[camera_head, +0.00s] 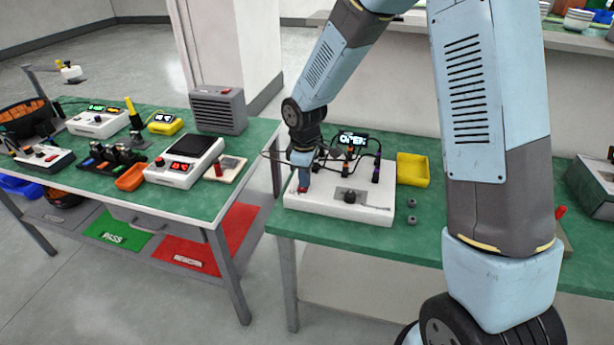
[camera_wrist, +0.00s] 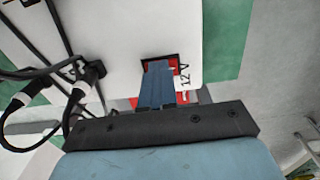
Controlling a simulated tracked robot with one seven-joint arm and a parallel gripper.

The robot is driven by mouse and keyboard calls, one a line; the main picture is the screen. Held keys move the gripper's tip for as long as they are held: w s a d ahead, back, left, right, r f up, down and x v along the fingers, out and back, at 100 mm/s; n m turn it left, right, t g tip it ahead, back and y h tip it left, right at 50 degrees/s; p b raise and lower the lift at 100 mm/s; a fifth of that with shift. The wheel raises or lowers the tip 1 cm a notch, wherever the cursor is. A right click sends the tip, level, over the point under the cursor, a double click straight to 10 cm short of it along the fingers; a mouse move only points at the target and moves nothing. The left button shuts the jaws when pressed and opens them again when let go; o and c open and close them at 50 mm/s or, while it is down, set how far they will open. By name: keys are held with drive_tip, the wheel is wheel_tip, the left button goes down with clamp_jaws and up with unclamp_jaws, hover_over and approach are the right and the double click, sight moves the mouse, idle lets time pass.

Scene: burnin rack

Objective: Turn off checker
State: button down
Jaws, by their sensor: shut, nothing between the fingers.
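The checker (camera_head: 340,205) is a white box on the green bench, with cables, a dark knob (camera_head: 349,196) and a lit display (camera_head: 353,140) that seems to read "OPEN". My gripper (camera_head: 303,183) points down at the left part of its top. In the wrist view my gripper (camera_wrist: 158,68) is shut and empty, its blue fingers over a black-edged fitting (camera_wrist: 174,57) beside a "12 V" label (camera_wrist: 183,78). Red patches (camera_wrist: 185,97) show beside the fingers. The fingers hide most of the fitting, so its position and any contact cannot be told.
Black cables (camera_wrist: 75,75) with plugs rise close left of the fingers in the wrist view. A yellow tray (camera_head: 413,170) stands right of the checker, and two small grey knobs (camera_head: 412,211) lie nearby. Another bench (camera_head: 100,185) with several devices stands left, across a gap.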

drive_tip(key=shift+s+f, duration=0.35)
drive_tip(key=shift+s, duration=0.3)
drive_tip(key=shift+w+a+r, duration=0.1)
drive_tip(key=shift+r, duration=0.2)
wheel_tip(320, 180, up, 14)
drive_tip(key=shift+w, duration=0.2)
drive_tip(key=shift+s+a+t, duration=0.15)
drive_tip(key=shift+a+t, duration=0.1)
drive_tip(key=shift+t, duration=0.35)
idle(0.5)
drive_tip(key=f, duration=0.4)
drive_tip(key=w+f, duration=0.1)
drive_tip(key=f, duration=0.8)
drive_tip(key=shift+w+d+f, duration=0.25)
drive_tip(key=shift+w+f, duration=0.1)
drive_tip(key=shift+f, duration=0.05)
